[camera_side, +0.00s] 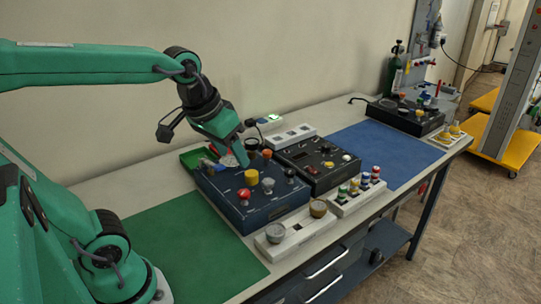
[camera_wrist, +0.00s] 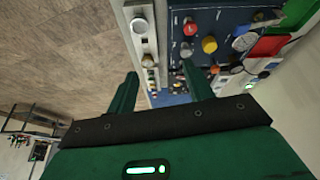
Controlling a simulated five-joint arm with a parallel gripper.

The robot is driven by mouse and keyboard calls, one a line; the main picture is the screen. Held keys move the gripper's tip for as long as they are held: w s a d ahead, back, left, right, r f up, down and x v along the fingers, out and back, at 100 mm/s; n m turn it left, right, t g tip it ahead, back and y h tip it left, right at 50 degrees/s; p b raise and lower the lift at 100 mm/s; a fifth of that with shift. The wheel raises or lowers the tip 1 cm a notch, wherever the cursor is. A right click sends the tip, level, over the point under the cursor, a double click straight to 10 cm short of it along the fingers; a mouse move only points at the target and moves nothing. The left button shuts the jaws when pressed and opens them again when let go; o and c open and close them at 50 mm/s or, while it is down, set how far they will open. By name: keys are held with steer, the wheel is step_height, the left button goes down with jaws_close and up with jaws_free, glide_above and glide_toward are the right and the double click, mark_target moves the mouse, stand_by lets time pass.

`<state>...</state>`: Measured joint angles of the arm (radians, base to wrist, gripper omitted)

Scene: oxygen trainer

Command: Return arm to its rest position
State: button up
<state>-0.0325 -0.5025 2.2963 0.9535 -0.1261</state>
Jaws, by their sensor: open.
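My green arm stands at the left of the side view, its forearm reaching right. My gripper (camera_side: 240,158) points down over the back part of a navy control box (camera_side: 225,208); I cannot tell whether its tips touch anything there. The box carries a red knob (camera_side: 243,194), a yellow knob (camera_side: 251,177) and an orange one. In the wrist view my gripper (camera_wrist: 160,82) has its two green fingers apart with nothing held between them. The red knob (camera_wrist: 190,28) and yellow knob (camera_wrist: 209,44) show beyond the fingers.
A black box (camera_side: 312,178), white strips with knobs (camera_side: 300,232) and coloured buttons (camera_side: 358,196), and a green tray (camera_side: 192,157) surround the navy box. The green mat (camera_side: 195,262) and blue mat (camera_side: 385,152) are clear. Another black panel (camera_side: 405,120) and a green cylinder (camera_side: 394,76) stand farther off.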

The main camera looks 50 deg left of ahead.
steer(key=shift+m+t, duration=0.5)
steer(key=shift+m, duration=0.4)
steer(key=s, duration=0.1)
steer(key=s+f, duration=0.1)
steer(key=s, duration=0.1)
steer(key=s+d+f, duration=0.1)
steer(key=s, duration=0.1)
steer(key=shift+s, duration=0.15)
steer(key=shift+a, duration=0.1)
